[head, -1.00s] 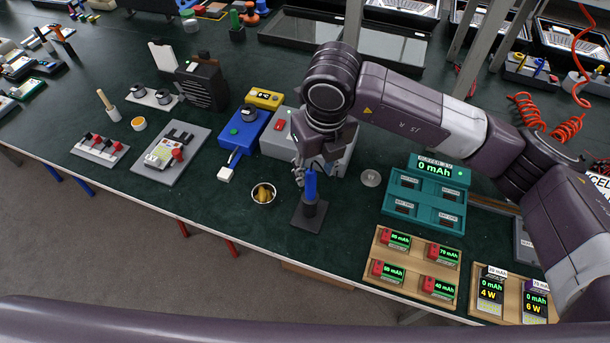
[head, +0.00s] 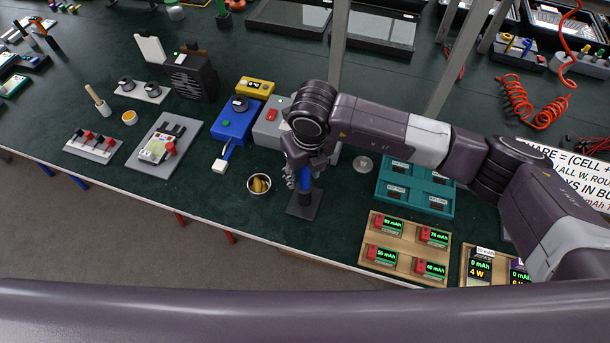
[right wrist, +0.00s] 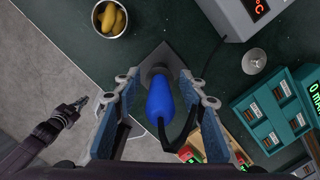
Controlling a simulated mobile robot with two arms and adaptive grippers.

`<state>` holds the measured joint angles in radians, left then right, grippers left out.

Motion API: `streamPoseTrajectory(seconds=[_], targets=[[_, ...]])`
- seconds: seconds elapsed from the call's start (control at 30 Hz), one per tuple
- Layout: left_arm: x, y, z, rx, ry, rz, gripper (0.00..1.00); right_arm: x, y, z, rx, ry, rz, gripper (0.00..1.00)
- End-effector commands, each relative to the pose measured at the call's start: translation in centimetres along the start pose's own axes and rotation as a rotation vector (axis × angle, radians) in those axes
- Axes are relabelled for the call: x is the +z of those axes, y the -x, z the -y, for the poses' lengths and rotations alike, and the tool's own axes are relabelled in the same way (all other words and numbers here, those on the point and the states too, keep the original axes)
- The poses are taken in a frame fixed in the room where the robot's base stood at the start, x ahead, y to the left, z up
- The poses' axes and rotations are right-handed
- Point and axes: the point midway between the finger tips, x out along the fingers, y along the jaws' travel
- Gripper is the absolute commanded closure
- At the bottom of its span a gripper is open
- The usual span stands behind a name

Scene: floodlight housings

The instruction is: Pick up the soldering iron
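The soldering iron (right wrist: 160,98) has a blue handle and stands upright in a dark stand with a square base (head: 301,208). The blue handle also shows under my arm in the head view (head: 304,171). My right gripper (right wrist: 159,100) is open, with one finger on each side of the handle. In the right wrist view, gaps show between the fingers and the handle. The iron's tip is hidden in the stand. What looks like my left gripper (right wrist: 78,106) shows at the left of the right wrist view, away from the iron; its finger opening is unclear.
A small metal bowl (head: 259,191) with yellow contents stands left of the stand. A grey station with a red display (right wrist: 235,15) is behind it. A teal box (head: 384,203) and a wooden tray (head: 409,258) lie to the right. The table's front edge is close.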

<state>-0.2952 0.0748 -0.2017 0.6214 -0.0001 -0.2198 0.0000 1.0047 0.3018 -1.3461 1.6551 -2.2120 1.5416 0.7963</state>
Motion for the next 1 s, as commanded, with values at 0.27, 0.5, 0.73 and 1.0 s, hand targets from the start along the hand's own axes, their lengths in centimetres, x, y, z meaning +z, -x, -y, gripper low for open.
streamPoseTrajectory(seconds=[0.27,0.5,0.73,1.0], targets=[[-0.3,0.0,0.4,-0.005,-0.001,-0.005,1.0,0.0,0.0,0.0,0.0,0.0,0.0,0.92],[0.5,0.0,0.5,-0.005,0.0,0.006,1.0,0.0,0.1,0.0,0.0,-0.001,0.001,1.0],[0.8,-0.1,0.5,-0.005,0.0,0.011,1.0,0.2,0.5,0.1,-0.001,-0.001,0.002,1.0],[0.9,-1.2,0.4,-0.005,0.0,0.011,1.0,0.8,3.7,0.0,0.0,0.0,0.006,1.0]])
